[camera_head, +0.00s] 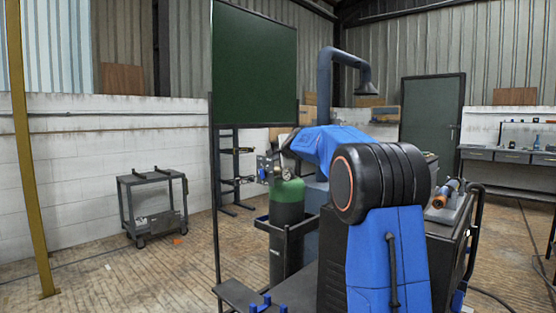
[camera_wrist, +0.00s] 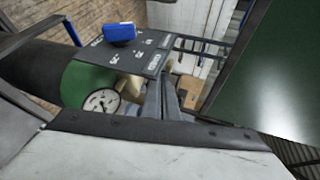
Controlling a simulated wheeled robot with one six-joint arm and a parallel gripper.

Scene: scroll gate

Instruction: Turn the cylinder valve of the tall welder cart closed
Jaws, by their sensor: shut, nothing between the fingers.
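The gas cylinder (camera_head: 288,192) has a green top and a dark body and stands upright in the welder cart's rack (camera_head: 300,228). Its green shoulder (camera_wrist: 78,82) is at the left in the wrist view, with a round white gauge (camera_wrist: 102,102) beside it. A dark panel (camera_wrist: 140,52) with white markings carries a blue block (camera_wrist: 119,32); I cannot tell whether that is the valve handle. My gripper (camera_wrist: 166,88) is shut and empty, its grey fingers beside the gauge and the panel's near edge. In the head view my blue arm hides most of the gripper.
A small grey trolley (camera_head: 153,207) is by the left wall. Floor between trolley and cart is open.

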